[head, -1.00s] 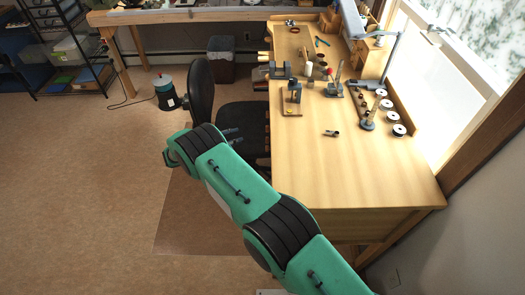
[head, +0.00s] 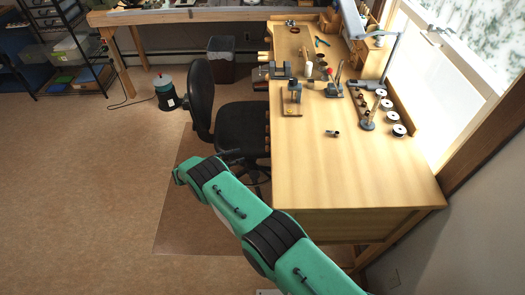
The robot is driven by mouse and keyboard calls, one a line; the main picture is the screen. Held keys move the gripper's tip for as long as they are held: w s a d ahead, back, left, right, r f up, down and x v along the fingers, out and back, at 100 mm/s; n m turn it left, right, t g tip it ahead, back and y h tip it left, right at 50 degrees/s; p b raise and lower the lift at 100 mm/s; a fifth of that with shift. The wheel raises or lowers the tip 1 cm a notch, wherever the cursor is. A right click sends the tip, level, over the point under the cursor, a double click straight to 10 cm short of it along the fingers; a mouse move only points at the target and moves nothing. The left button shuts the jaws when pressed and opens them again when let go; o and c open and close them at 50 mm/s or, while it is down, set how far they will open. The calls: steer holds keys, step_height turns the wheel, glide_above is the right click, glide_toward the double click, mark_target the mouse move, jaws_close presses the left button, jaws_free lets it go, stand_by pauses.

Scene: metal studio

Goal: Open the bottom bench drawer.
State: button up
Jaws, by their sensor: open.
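The wooden workbench (head: 325,180) stands at the right, and I see it mostly from above. Its drawer side faces left toward the chair and is nearly edge-on. Small brown parts show along that edge, but I cannot tell one drawer from another. The bottom drawer is not clearly visible. My green arm reaches up and left from the lower right, in front of the bench's near left corner.
A black office chair (head: 238,125) stands close against the bench's left side, near my gripper. Tools and spools (head: 399,130) lie on the benchtop. A black bin (head: 221,62) and a bucket vacuum (head: 166,92) stand farther back. The floor at left is clear.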

steer(key=shift+d, duration=0.15)
steer(key=b+x, duration=0.1)
steer(key=x, duration=1.2)
steer(key=shift+d+b, duration=0.25)
steer(key=shift+b, duration=0.05)
steer(key=shift+w, duration=0.15)
jaws_close()
